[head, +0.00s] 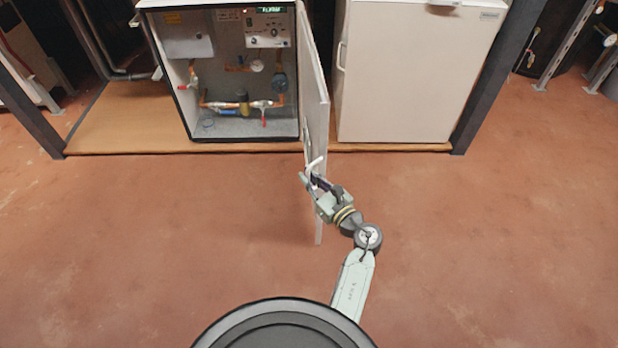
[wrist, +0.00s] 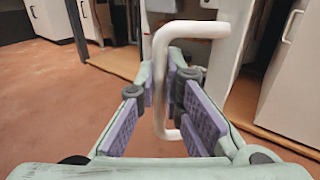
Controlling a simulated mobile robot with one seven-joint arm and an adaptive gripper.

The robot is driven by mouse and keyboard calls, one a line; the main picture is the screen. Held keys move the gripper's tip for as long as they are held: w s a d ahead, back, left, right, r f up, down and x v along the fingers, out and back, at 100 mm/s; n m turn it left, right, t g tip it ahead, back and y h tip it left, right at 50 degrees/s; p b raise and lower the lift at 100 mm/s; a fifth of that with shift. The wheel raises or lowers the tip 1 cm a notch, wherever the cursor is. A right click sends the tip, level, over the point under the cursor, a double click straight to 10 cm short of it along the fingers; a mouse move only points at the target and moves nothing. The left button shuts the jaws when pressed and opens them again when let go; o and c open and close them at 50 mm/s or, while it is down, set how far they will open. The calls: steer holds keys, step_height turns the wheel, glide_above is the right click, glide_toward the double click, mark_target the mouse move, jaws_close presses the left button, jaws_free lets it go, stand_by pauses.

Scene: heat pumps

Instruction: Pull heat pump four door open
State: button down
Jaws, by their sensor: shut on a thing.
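The heat pump with the open door (head: 316,110) stands at upper middle in the head view. Its door is swung out toward me and shows nearly edge-on. Its inside (head: 232,75) shows pipes, valves and a control panel. A white door handle (wrist: 190,30) rises between my fingers in the wrist view; it also shows in the head view (head: 314,163). My gripper (head: 312,182) is at the handle near the door's outer edge. In the wrist view its purple finger pads (wrist: 172,100) are closed around the handle bar.
A closed white unit (head: 415,75) with its own handle stands to the right. Both units stand on a tan board (head: 110,120) between dark posts (head: 495,75). The reddish floor (head: 150,240) in front is clear.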

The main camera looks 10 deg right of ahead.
steer(key=shift+w+r, duration=0.1)
steer(key=shift+r, duration=0.05)
steer(key=c, duration=2)
jaws_free()
steer(key=v, duration=0.7)
steer(key=shift+s, duration=0.3)
steer(key=shift+s+d, duration=0.1)
steer(key=shift+d, duration=0.05)
